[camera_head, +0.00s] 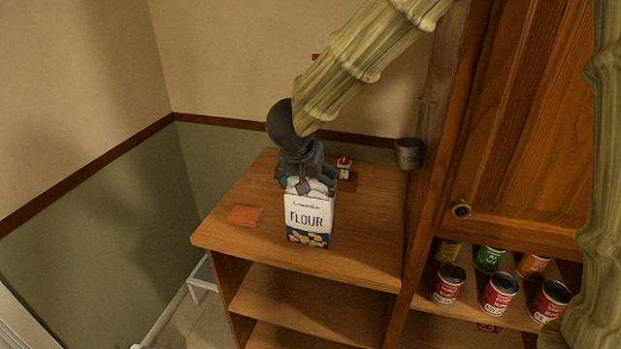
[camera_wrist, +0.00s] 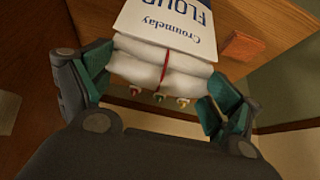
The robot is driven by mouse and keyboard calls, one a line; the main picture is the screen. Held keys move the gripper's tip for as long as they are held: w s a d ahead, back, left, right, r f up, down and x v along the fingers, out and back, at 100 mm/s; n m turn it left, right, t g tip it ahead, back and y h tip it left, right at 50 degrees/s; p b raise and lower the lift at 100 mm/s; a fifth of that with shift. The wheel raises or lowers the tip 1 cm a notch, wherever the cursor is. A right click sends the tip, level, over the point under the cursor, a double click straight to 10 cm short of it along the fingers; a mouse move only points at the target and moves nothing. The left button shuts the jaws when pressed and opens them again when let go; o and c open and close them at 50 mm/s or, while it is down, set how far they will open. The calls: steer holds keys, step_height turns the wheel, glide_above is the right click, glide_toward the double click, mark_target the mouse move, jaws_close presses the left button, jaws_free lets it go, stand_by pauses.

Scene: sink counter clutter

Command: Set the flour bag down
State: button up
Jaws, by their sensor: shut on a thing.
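The flour bag (camera_head: 307,221) is a white and blue paper bag lettered FLOUR. In the head view it is upright over the wooden counter top (camera_head: 365,247), near its front edge. Whether its base touches the wood I cannot tell. My gripper (camera_head: 308,186) is above the bag and shut on its rolled top. In the wrist view the bag (camera_wrist: 165,62) sits between the two fingers of my gripper (camera_wrist: 160,85), with a red strip down its folded top. The bag and my gripper hide part of the counter behind them.
An orange folded cloth (camera_head: 245,215) lies left of the bag. A small red and white item (camera_head: 344,165) stands behind it to the right. A grey cup (camera_head: 409,153) is near the cabinet (camera_head: 520,130). Several cans (camera_head: 499,292) fill the shelf at lower right. The right counter area is clear.

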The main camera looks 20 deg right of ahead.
steer(key=w+d+f+p, duration=0.1)
steer(key=w+d+f, duration=0.1)
steer(key=w+f, duration=0.2)
steer(key=shift+w+d+p, duration=0.2)
steer(key=shift+w+p, duration=0.1)
steer(key=shift+w, duration=0.85)
steer(key=o, duration=1.6)
steer(key=shift+f, duration=0.2)
steer(key=shift+o, duration=1.1)
steer(key=shift+s, duration=0.1)
steer(key=shift+r, duration=0.15)
